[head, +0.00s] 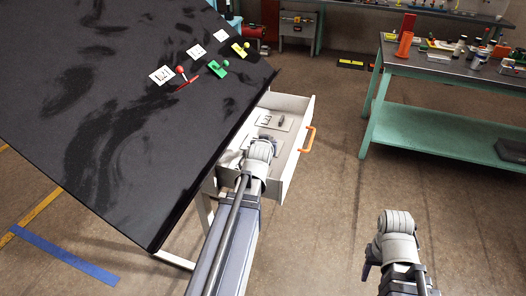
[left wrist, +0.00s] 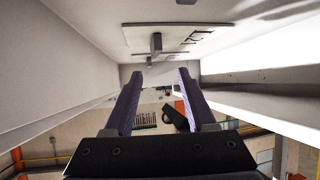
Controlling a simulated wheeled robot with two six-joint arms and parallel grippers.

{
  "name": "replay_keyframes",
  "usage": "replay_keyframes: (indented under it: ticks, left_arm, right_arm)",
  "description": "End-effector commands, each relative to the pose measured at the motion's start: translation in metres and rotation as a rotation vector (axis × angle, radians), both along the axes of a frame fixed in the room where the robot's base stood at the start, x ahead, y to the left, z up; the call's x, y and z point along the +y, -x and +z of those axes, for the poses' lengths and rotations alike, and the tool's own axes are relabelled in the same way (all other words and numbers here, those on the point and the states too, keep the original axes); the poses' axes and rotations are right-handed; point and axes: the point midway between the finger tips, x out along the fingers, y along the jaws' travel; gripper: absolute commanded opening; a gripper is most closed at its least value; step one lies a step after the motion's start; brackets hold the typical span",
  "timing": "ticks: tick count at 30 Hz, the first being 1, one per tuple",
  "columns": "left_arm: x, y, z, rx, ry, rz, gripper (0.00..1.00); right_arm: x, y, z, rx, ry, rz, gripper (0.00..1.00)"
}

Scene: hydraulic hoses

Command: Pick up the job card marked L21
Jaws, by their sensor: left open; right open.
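A white card (head: 162,75) lies on the black tabletop beside a red clip with a round knob (head: 183,78); its marking looks like L21, but the print is small. Two more white cards (head: 196,53) (head: 220,35) lie farther back, markings too small to read. My right gripper (head: 370,262) is open over the floor, right of the drawer.
Green (head: 217,68) and yellow (head: 240,49) clips stand near the tabletop's edge. The drawer has an orange handle (head: 307,139), and its walls flank my left gripper. A green workbench (head: 440,85) with bottles and tools stands at right. Open floor lies between.

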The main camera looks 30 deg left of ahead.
Motion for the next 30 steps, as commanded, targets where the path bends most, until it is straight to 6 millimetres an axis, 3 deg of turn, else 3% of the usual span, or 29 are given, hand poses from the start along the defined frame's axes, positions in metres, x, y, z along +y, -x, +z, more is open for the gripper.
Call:
replay_keyframes:
  ticks: [3,11,18,25,30]
  left_arm:
    - [0.000,0.000,-0.012,0.000,0.000,0.000,0.56]
    - [0.000,-0.002,-0.014,0.001,0.000,0.000,0.56]
    - [0.008,-0.021,-0.026,0.001,0.000,0.000,0.56]
    - [0.010,-0.026,-0.027,0.001,0.000,0.000,0.56]
    - [0.013,-0.044,-0.036,0.001,0.000,-0.001,0.56]
  right_arm:
    - [0.000,0.000,-0.012,0.000,0.000,0.000,0.50]
    - [0.000,0.000,-0.013,0.000,0.000,0.000,0.50]
    - [0.000,0.000,-0.025,0.000,0.000,0.000,0.50]
    - [0.000,0.000,-0.027,0.000,0.000,0.000,0.50]
    - [0.000,0.000,-0.036,0.000,0.000,0.000,0.50]
